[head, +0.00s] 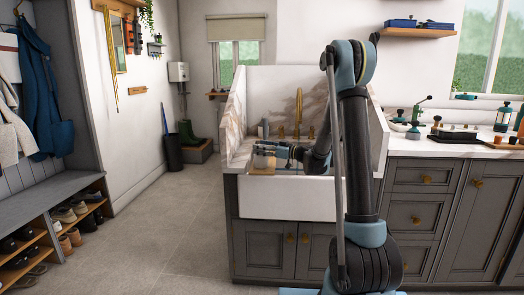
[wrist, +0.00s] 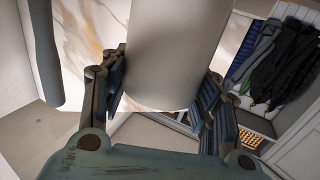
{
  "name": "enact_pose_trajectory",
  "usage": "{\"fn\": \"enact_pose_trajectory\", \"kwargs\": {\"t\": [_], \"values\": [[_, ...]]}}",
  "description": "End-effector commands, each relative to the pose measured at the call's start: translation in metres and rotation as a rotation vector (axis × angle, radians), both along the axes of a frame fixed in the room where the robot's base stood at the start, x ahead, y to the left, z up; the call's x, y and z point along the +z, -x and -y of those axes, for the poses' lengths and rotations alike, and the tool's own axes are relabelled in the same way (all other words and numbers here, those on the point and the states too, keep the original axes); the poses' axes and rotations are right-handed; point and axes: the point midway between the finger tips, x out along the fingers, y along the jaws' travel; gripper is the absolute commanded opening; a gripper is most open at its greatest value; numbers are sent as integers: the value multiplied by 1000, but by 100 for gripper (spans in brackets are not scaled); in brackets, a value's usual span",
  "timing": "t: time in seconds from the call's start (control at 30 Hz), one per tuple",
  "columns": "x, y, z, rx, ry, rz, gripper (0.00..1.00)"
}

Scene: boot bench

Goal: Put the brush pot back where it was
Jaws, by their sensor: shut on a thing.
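The brush pot (wrist: 170,55) is a smooth, pale grey-white cylinder filling the upper middle of the wrist view. My gripper (wrist: 165,95) is shut on it, with one blue-padded finger on each side. The pot's top is cut off by the picture edge, so I cannot see any brushes. In the head view my gripper (head: 263,151) reaches left over the white sink (head: 285,198). The pot is too small and hidden there to pick out surely.
A marbled splashback (head: 268,100) and a brass tap (head: 298,110) stand behind the sink. The right-hand counter (head: 440,149) carries several bottles and a dark tray (head: 455,132). A shoe bench (head: 40,195) lines the left wall. The floor (head: 180,240) between is clear.

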Motion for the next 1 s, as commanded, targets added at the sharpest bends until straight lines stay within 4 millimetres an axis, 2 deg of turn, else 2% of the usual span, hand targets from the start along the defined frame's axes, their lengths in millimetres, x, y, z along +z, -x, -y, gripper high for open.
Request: {"fn": "enact_pose_trajectory", "kwargs": {"t": [0.13,0.17,0.23,0.67,0.87,1.0], "values": [[-1,0,0,0,0,0,0],[-1,0,0,0,0,0,60],[-1,0,0,0,0,0,76],[1,0,1,0,0,0,76],[1,9,24,-3,0,0,76],[0,19,50,-5,0,0,76]]}}
